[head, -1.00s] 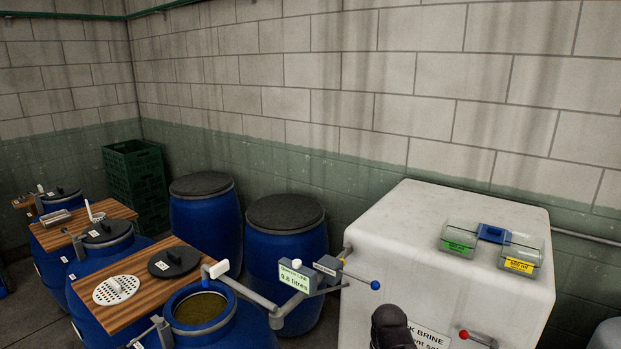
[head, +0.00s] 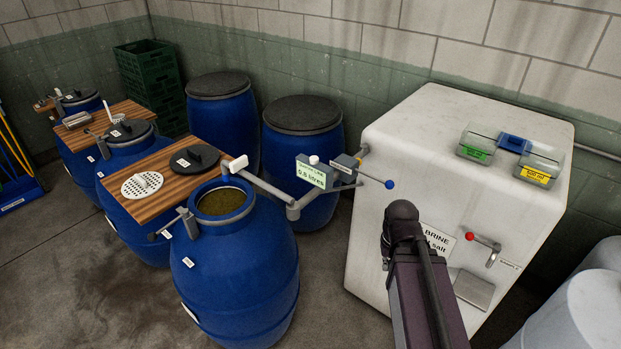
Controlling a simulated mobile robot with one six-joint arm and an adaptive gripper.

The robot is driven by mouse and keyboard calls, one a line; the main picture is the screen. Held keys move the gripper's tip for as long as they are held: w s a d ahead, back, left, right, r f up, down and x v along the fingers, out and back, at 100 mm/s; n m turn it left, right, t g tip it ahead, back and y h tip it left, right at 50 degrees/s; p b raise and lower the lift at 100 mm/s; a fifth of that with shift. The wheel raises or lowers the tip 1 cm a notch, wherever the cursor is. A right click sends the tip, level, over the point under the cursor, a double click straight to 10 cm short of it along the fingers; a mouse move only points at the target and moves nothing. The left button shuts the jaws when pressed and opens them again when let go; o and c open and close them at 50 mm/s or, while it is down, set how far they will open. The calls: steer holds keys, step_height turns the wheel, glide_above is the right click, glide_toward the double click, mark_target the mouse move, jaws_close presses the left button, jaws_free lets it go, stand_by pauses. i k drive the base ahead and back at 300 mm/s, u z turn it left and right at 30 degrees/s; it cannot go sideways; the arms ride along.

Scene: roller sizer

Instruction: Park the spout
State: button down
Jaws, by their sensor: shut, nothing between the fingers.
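The spout is a jointed grey pipe (head: 267,187) that runs from the white brine tank (head: 397,133) to the open blue barrel (head: 236,277). Its white end piece (head: 238,163) is at the back rim of the barrel's mouth, where greenish-brown contents show. I cannot tell whether it touches the rim. A meter box (head: 311,172) with a lit display in litres sits on the pipe, beside a lever with a blue knob (head: 389,184). My dark arm link rises in front of the tank. My gripper is not visible.
A red-knobbed lever (head: 469,237) is on the tank front. A wooden board (head: 160,205) left of the open barrel carries a perforated white disc (head: 142,185) and a black lid (head: 194,158). Two lidded blue barrels stand behind. Green crates (head: 150,75) stand at the back left.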

mark_target(235, 166)
steer(key=k, duration=0.65)
steer(key=u, duration=0.15)
steer(key=i, duration=1.5)
